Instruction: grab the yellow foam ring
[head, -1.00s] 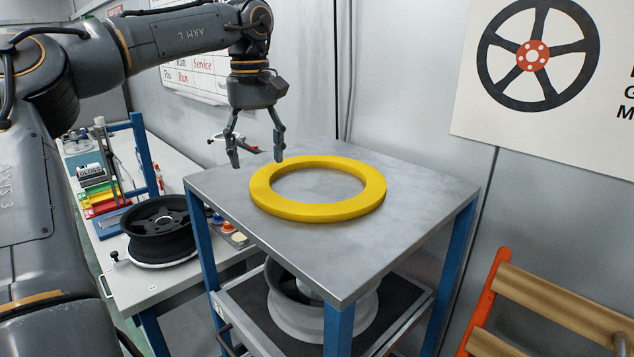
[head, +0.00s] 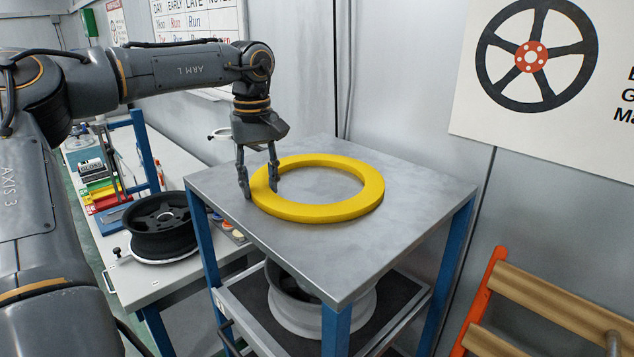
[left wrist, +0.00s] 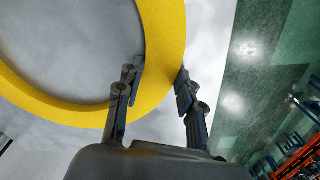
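The yellow foam ring (head: 345,208) lies flat on the grey metal top of a blue-legged table (head: 400,232). My left gripper (head: 259,190) is at the ring's left side, pointing down. One finger is outside the rim and the other is inside the hole. In the left wrist view the ring (left wrist: 165,40) passes between the two fingers (left wrist: 158,85), with the pads against its inner and outer edges. The gripper looks shut on the rim. The ring rests on the table. My right gripper is not in view.
A wheel rim (head: 310,312) sits on the shelf below the tabletop. A bench (head: 145,280) on the left holds a dark wheel (head: 160,228) and coloured bins (head: 100,192). An orange rack (head: 487,290) stands at lower right. The tabletop around the ring is clear.

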